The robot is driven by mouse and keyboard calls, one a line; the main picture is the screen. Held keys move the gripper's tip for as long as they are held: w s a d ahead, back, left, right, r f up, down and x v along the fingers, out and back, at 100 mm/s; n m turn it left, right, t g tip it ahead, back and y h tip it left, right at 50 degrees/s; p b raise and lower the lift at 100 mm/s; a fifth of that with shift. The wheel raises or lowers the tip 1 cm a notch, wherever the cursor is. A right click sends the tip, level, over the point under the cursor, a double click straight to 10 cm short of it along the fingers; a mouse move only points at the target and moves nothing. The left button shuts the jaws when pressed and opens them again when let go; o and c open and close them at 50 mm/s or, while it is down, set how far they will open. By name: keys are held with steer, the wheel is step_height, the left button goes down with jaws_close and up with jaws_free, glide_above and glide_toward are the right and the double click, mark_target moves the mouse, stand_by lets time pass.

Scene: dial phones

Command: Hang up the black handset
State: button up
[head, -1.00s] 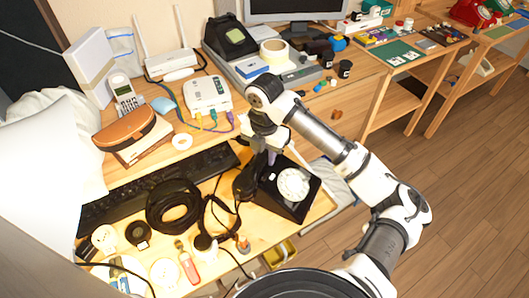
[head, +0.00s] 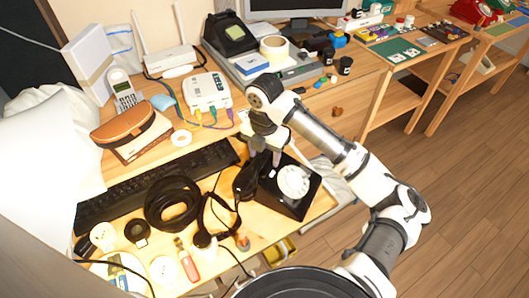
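The black dial phone (head: 299,207) with a white round dial (head: 293,182) sits near the front edge of the wooden desk. The black handset (head: 245,183) is at the phone's left side, its upper end close to my gripper; I cannot tell whether it rests in the cradle. My gripper (head: 264,157) points down over the back left of the phone, just above the handset's upper end. Its two fingers appear apart with nothing visible between them. My arm comes in from the right and hides the back of the phone.
A white box with coloured plugs (head: 208,92) and a tape roll (head: 274,48) stand behind. An open drawer (head: 280,252) is below the front edge. Floor on the right is clear.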

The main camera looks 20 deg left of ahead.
step_height(320, 180, up, 14)
stand_by(0.6)
steer(key=shift+f, duration=0.1)
stand_by(0.4)
